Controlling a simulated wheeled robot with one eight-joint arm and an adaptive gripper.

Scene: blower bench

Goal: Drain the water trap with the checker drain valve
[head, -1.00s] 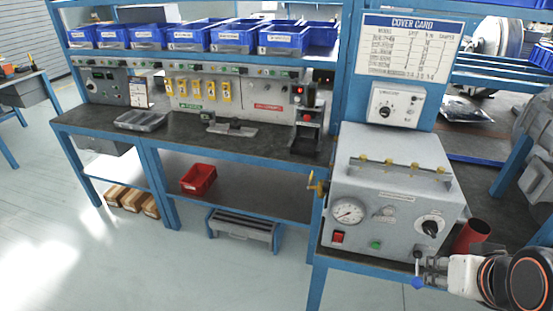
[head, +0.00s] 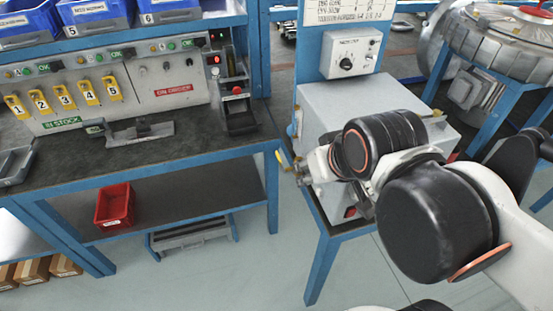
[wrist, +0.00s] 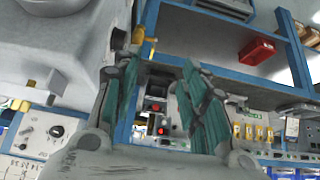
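The grey checker (head: 345,95) stands on the blue-framed bench at the right in the head view, its front mostly hidden by my arm. Its side fills the upper left of the wrist view (wrist: 60,40). A small yellow valve (head: 284,159) sticks out from the checker's left side. In the wrist view the yellow valve (wrist: 139,36) sits on a dark fitting, just beyond my fingertips. My gripper (wrist: 157,68) is open and empty, its two teal-padded fingers apart, with the valve nearer the left finger. I cannot tell whether they touch. The water trap is not clearly visible.
A neighbouring bench (head: 150,155) with a switch panel (head: 120,90) stands left. A red bin (head: 115,205) lies on its lower shelf. A control box (head: 350,55) is mounted above the checker. Open floor lies between and before the benches.

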